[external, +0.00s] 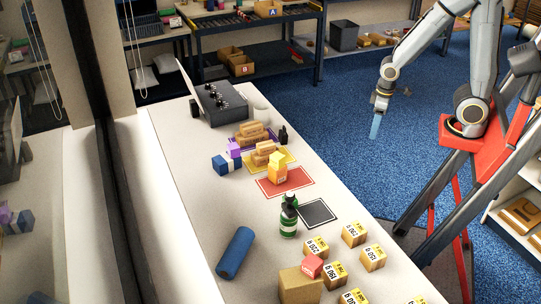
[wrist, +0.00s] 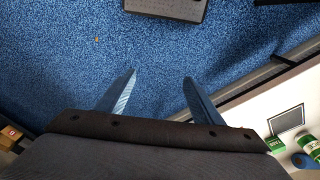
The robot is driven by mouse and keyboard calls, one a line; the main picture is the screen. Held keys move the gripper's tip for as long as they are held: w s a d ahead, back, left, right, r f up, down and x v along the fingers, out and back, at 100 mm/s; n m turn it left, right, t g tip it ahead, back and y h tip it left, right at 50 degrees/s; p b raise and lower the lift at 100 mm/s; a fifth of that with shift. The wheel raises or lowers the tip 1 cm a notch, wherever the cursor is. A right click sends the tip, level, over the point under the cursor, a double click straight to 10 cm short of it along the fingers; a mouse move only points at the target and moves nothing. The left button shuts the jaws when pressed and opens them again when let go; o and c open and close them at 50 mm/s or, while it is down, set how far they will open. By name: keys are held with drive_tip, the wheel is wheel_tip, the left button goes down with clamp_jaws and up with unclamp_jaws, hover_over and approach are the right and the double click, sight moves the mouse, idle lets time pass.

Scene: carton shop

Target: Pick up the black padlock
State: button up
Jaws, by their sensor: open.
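A small black object (external: 283,134) stands on the white table, right of the purple mat; it may be the black padlock, but it is too small to be sure. I cannot make out a padlock in the wrist view. My gripper (external: 376,126) hangs over the blue floor, to the right of the table and well apart from that object. In the wrist view my gripper (wrist: 160,76) has its two blue fingers spread, with nothing between them but carpet.
The white table (external: 195,165) holds a dark control box (external: 219,103), green bottle (external: 289,220), blue cylinder (external: 236,253), orange-yellow blocks (external: 278,170), several labelled weight boxes (external: 355,234), a red mat (external: 290,187) and black mat (external: 318,212). The window wall borders its left side.

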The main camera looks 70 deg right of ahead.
drive_tip(key=w+a+r+m+t+y+p, duration=0.1)
drive_tip(key=w+a+m, duration=0.2)
drive_tip(key=w+m, duration=1.25)
drive_tip(key=m+t+y+p, duration=0.1)
drive_tip(key=m+t+y, duration=0.1)
drive_tip(key=m, duration=1.2)
hover_over(283, 133)
drive_tip(key=s+d, duration=0.2)
drive_tip(key=shift+n, duration=0.25)
drive_tip(key=shift+s+p+x, duration=0.1)
drive_tip(key=shift+p+x, duration=0.4)
drive_tip(key=shift+x, duration=1.5)
drive_tip(key=shift+s+p+x, duration=0.15)
drive_tip(key=shift+p+x, duration=0.35)
drive_tip(key=shift+x, duration=1.5)
drive_tip(key=shift+f, duration=0.1)
drive_tip(key=c, duration=1.4)
